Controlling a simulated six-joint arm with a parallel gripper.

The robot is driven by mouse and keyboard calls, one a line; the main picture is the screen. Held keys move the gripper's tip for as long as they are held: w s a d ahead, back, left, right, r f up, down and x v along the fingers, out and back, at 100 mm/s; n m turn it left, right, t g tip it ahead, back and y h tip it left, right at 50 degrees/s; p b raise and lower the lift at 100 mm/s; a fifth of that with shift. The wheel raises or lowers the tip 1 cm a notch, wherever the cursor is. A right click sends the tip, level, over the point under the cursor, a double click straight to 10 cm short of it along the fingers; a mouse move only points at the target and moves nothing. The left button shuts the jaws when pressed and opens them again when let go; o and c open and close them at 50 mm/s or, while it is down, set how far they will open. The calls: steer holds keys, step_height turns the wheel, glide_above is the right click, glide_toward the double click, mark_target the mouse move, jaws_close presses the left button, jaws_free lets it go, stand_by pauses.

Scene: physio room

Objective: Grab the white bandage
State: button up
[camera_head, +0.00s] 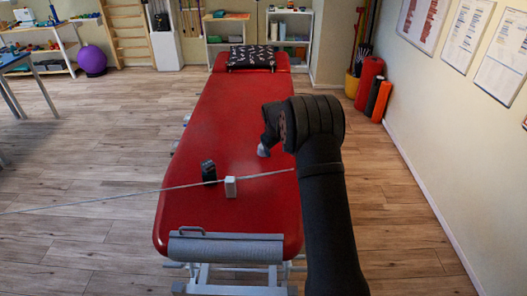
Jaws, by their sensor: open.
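A small white block-shaped item (230,187), which looks like the white bandage, stands upright on the red treatment table (195,215). A black roll-like item (208,171) stands just to its left, close beside it. My gripper (264,150) is above or near the table, farther back and to the right of the white item, clearly apart from it. Only a small pale part of it shows below my black arm, so its fingers are hard to make out. It looks open, with nothing visible in it.
A thin grey line crosses the view by the white item. A grey roll (225,247) lies across the table's near end, and a patterned dark pillow (251,57) at its far end. A purple ball (92,61) and shelves stand behind. The red surface around the items is clear.

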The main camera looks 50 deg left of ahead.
steer(key=w+a+r+m+g+y, duration=0.2)
steer(key=w+a+r+m+y, duration=0.2)
steer(key=a+m, duration=0.1)
steer(key=shift+d+x, duration=0.15)
steer(key=shift+x, duration=3.65)
steer(key=shift+d+x, duration=0.15)
steer(key=shift+x, duration=5)
steer(key=shift+w+d, duration=0.1)
steer(key=c, duration=1.1)
steer(key=shift+r, duration=0.1)
